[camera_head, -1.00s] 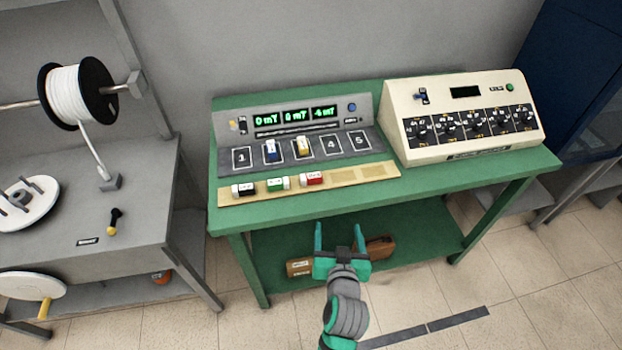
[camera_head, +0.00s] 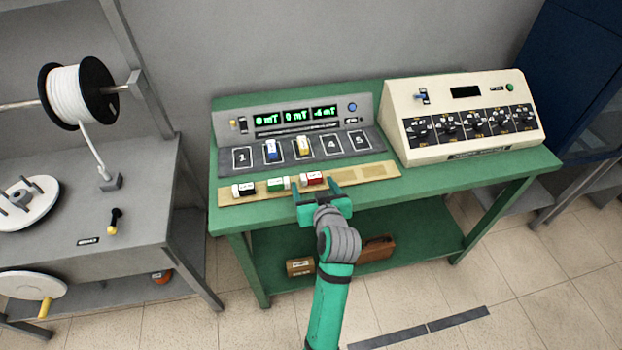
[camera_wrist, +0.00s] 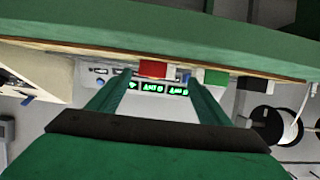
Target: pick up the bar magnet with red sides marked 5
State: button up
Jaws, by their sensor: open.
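The bar magnet with red sides (camera_head: 314,178) lies on the wooden strip at the front of the green bench. Its top is white; the mark on it is too small to read. In the wrist view the red magnet (camera_wrist: 153,69) shows between the fingers, farther off. My gripper (camera_head: 318,191) is open and empty, just in front of the red magnet near the bench's front edge. I cannot tell whether a finger touches anything.
Green-sided (camera_head: 278,184) and black-sided (camera_head: 244,189) magnets lie left of the red one on the wooden strip (camera_head: 345,176). Blue (camera_head: 272,151) and yellow (camera_head: 303,147) magnets stand in numbered slots behind. A cream console (camera_head: 462,118) stands right. The strip's right part is free.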

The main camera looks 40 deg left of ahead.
aim_at(312, 177)
jog(key=shift+w+r+x, duration=0.15)
jog(key=shift+x, duration=1.15)
jog(key=shift+w+r+x, duration=0.1)
jog(key=shift+w+x, duration=0.05)
jog(key=shift+x, duration=1.1)
jog(key=shift+d, duration=0.1)
jog(key=c, duration=1.2)
